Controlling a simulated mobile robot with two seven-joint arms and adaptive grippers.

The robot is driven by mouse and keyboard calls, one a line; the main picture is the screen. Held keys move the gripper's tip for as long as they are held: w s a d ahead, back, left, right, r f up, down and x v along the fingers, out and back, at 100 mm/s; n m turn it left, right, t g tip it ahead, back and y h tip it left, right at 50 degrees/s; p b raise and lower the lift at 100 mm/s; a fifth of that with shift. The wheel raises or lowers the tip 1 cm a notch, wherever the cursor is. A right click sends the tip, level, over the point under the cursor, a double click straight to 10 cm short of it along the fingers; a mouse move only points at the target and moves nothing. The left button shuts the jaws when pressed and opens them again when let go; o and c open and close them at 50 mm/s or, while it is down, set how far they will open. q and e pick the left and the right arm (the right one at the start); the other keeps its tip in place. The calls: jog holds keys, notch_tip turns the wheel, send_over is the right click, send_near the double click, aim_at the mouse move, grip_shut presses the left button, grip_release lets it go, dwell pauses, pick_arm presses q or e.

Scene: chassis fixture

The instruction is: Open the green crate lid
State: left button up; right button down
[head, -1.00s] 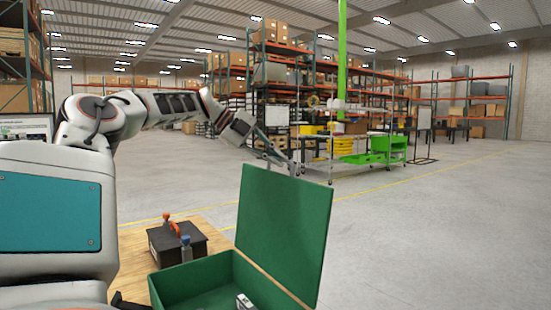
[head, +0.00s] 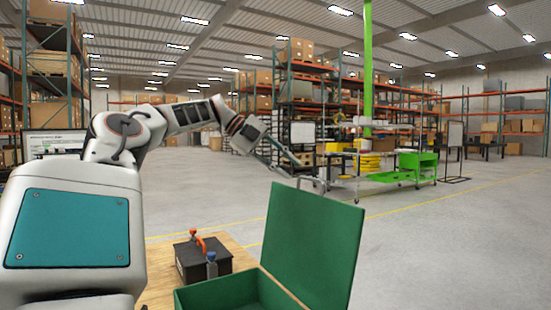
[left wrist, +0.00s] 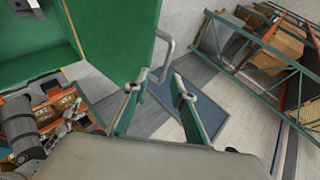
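The green crate (head: 205,297) is at the bottom of the head view. Its lid (head: 315,245) stands raised, close to upright, and the crate's inside shows in part. In the left wrist view the lid (left wrist: 118,42) rises at top centre, with a metal handle (left wrist: 166,52) at its edge. My left gripper (head: 313,184) is at the lid's top edge. In the left wrist view its two fingers (left wrist: 159,98) are apart, with the handle just beyond their tips. I cannot tell whether they touch it. My right gripper is not in clear view.
The floor right of the lid is clear. A green cart (head: 415,168) and tall shelves stand farther back.

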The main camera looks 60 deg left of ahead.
pick_arm(q)
jog(key=shift+v, duration=2.55)
